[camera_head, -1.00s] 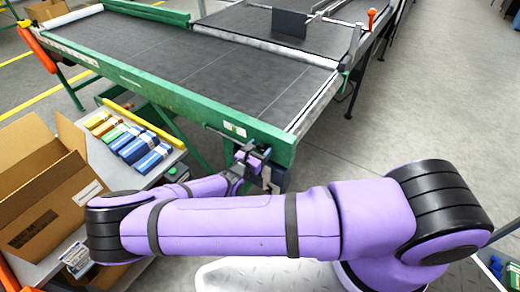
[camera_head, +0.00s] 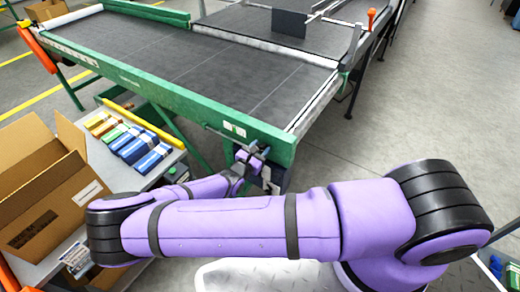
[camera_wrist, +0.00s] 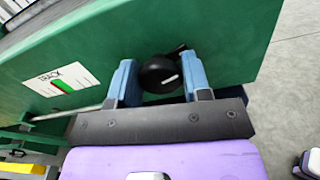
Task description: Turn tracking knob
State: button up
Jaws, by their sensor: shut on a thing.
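The tracking knob (camera_wrist: 158,74) is round and black with a white mark, on the side of the green conveyor frame (camera_wrist: 225,40). A white label (camera_wrist: 68,80) reading TRACK, with a red and green bar, is left of it in the wrist view. My gripper (camera_wrist: 161,77) has its blue fingers on either side of the knob and is shut on it. In the head view my gripper (camera_head: 254,158) is at the near corner of the conveyor, and the knob cannot be made out there.
The dark conveyor belt (camera_head: 200,60) stretches behind the frame. A side table with an open cardboard box (camera_head: 45,180) and several coloured packs (camera_head: 140,145) stands on the left. An orange-handled crank (camera_head: 371,15) is at the far right. The floor right of the conveyor is clear.

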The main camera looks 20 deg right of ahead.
jog(key=shift+m, duration=2)
jog(key=o, duration=0.8)
jog(key=shift+o, duration=0.2)
jog(key=v, duration=1.1)
jog(key=shift+d, duration=0.1)
